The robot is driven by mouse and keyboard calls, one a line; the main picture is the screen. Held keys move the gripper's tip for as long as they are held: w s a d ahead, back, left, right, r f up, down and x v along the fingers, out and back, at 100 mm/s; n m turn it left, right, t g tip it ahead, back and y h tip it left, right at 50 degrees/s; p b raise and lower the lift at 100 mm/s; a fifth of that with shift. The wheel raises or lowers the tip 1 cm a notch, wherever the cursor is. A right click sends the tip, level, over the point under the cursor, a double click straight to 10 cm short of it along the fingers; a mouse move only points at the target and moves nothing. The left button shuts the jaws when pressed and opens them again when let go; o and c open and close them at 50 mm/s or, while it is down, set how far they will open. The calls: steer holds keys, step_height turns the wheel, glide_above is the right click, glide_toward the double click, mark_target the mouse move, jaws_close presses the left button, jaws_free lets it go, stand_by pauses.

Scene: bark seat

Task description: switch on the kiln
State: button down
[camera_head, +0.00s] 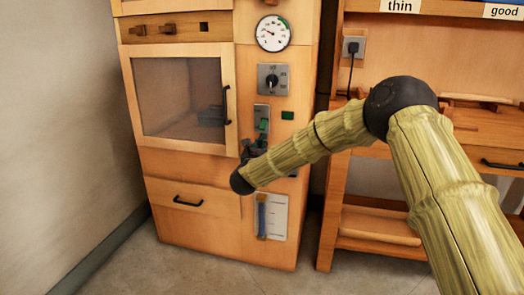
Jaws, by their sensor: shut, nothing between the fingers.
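The kiln (268,190) is a tall wooden cabinet with a glazed door (180,100) that is shut. On its right-hand strip are a round gauge (273,33), a dial with a knob (272,80), and a grey switch plate (261,111) with a green part showing at its lower end. A small dark green lamp or button (287,115) sits beside the plate. My gripper (256,145) is shut and empty, in front of the strip at the plate's lower end. It hides part of that area. I cannot tell whether it touches the switch.
A drawer with a black handle (188,202) and a blue tube gauge (262,215) are low on the kiln. A wooden bench (360,225) with a plugged socket (353,47) stands right. A grey wall is at left. My arm crosses the right side.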

steer(key=shift+s+a+r+b, duration=0.15)
steer(key=shift+s+r+b, duration=0.3)
steer(key=shift+r, duration=0.5)
steer(key=shift+s, duration=0.1)
steer(key=shift+r, duration=0.1)
